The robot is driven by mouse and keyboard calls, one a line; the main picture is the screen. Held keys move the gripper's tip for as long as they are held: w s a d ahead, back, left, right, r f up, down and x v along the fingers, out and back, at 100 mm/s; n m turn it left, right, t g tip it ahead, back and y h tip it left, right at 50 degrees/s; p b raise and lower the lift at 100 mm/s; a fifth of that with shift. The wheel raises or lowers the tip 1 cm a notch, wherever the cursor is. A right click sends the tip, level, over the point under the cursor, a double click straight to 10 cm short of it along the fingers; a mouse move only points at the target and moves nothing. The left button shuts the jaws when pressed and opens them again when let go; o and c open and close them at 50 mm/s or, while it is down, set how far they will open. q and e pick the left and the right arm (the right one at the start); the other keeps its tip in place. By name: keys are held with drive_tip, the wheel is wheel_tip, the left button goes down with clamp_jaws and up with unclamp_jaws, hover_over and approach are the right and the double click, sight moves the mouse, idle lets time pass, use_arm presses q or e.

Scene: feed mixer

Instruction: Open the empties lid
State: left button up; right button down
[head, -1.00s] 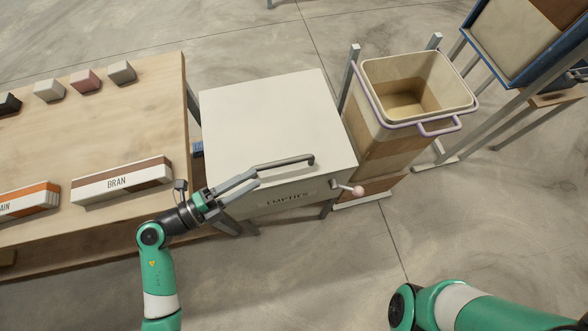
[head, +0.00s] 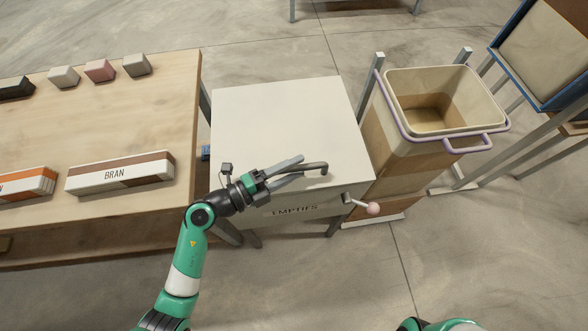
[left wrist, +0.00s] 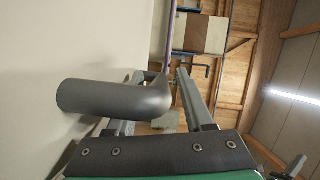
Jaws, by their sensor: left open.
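The empties bin is a pale box with its name on the front (head: 295,211). Its flat cream lid (head: 285,120) lies shut on top. A grey bar handle (head: 322,168) runs along the lid's front edge. My left gripper (head: 300,168) is open at the handle, its fingers hiding most of the bar. In the left wrist view, the thick curved handle end (left wrist: 115,97) overlaps one finger of the left gripper (left wrist: 160,95); I cannot tell whether the bar lies between the fingers. A lever with a pink knob (head: 373,208) sticks out at the front right. My right gripper is out of view.
A wooden table (head: 110,125) with a BRAN block (head: 120,174) and several small blocks stands left. A tall tan bin (head: 405,150) with a lilac rim handle stands close on the right. A blue-framed hopper (head: 545,50) is farther right. Floor in front is clear.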

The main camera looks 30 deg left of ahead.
use_arm(q)
drive_tip(key=shift+w, duration=0.15)
clamp_jaws()
idle(1.4)
